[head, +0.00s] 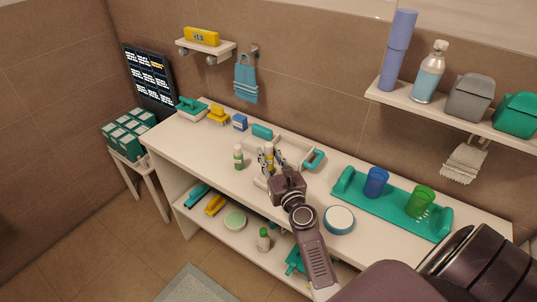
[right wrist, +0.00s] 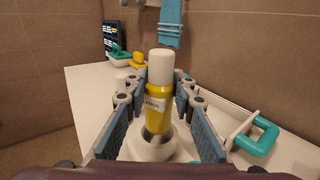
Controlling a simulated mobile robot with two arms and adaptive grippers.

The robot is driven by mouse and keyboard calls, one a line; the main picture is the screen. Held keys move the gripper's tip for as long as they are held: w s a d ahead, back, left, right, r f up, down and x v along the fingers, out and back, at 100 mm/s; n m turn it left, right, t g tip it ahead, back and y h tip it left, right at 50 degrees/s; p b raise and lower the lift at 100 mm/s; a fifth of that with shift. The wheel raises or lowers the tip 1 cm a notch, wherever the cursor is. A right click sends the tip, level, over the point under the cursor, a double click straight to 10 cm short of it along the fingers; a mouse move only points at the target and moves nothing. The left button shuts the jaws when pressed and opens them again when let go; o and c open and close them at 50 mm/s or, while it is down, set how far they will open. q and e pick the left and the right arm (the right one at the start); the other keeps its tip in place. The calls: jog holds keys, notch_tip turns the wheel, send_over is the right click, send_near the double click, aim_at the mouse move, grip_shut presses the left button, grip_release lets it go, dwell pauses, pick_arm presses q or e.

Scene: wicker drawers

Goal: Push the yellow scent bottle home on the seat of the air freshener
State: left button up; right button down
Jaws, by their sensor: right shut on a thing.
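The yellow scent bottle (right wrist: 159,100) has a white cap and a white label, and stands nearly upright in the right wrist view. It also shows small in the head view (head: 269,149). Its lower end is at a grey, shiny part of the white, round air freshener (right wrist: 152,149) beneath it. I cannot tell how deep it sits. My right gripper (head: 270,162) is shut on the bottle, with fingers on both sides; in the wrist view the blue-grey pads (right wrist: 160,120) flank it. My left gripper is not in view.
A white tray with teal handles (head: 314,160) lies just behind and right of the gripper. A small green-labelled bottle (head: 239,157) stands close on the left.

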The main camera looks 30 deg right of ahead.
aim_at(270, 168)
jog(key=shift+f+b, duration=1.95)
jog(key=shift+f, duration=0.1)
jog(key=c, duration=1.5)
grip_release()
jog(key=shift+c, duration=0.2)
jog(key=shift+s, duration=0.1)
jog(key=v, duration=1)
jog(key=shift+s+f, duration=0.1)
jog(key=shift+s, duration=0.2)
jog(key=shift+s+a, duration=0.2)
jog(key=shift+s, duration=0.4)
